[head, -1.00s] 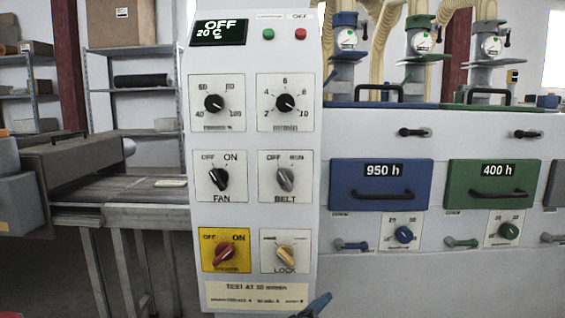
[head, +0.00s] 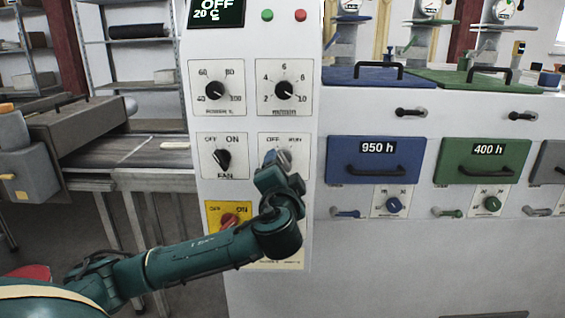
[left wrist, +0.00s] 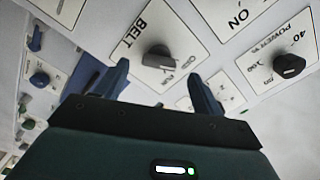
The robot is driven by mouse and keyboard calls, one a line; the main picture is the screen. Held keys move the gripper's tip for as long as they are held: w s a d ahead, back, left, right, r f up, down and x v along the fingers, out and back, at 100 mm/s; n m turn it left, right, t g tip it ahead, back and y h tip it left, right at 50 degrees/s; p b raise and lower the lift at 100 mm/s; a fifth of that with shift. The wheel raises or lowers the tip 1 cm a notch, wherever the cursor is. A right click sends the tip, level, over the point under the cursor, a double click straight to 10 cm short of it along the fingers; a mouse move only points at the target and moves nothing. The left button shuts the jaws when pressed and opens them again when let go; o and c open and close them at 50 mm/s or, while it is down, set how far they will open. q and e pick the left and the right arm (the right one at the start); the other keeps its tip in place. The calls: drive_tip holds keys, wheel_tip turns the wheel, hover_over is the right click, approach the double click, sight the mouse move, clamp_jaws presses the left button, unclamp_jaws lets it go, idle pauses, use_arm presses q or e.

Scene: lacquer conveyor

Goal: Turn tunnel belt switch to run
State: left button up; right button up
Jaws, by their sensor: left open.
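The white control panel (head: 258,50) fills the middle of the head view. Its grey BELT knob (head: 284,158), marked OFF and RUN, is partly hidden behind my left gripper (head: 272,165). In the left wrist view the BELT knob (left wrist: 158,58) lies ahead, between the two blue fingertips of my left gripper (left wrist: 158,78). The jaws are open, and a gap shows on each side of the knob. I cannot tell which mark the knob points to now. The panel display (head: 216,12) reads OFF and 20 C. My right gripper is not in view.
The black FAN knob (head: 223,160) is left of the BELT knob. The red knob on a yellow plate (head: 229,221) sits below, partly behind my left arm. Two black dials are above. A conveyor (head: 130,152) stands left; blue (head: 376,160) and green drawers stand right.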

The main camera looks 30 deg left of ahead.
sight(283, 164)
use_arm(q)
drive_tip(key=shift+x, duration=1.95)
drive_tip(key=shift+c, duration=0.4)
drive_tip(key=c, duration=0.9)
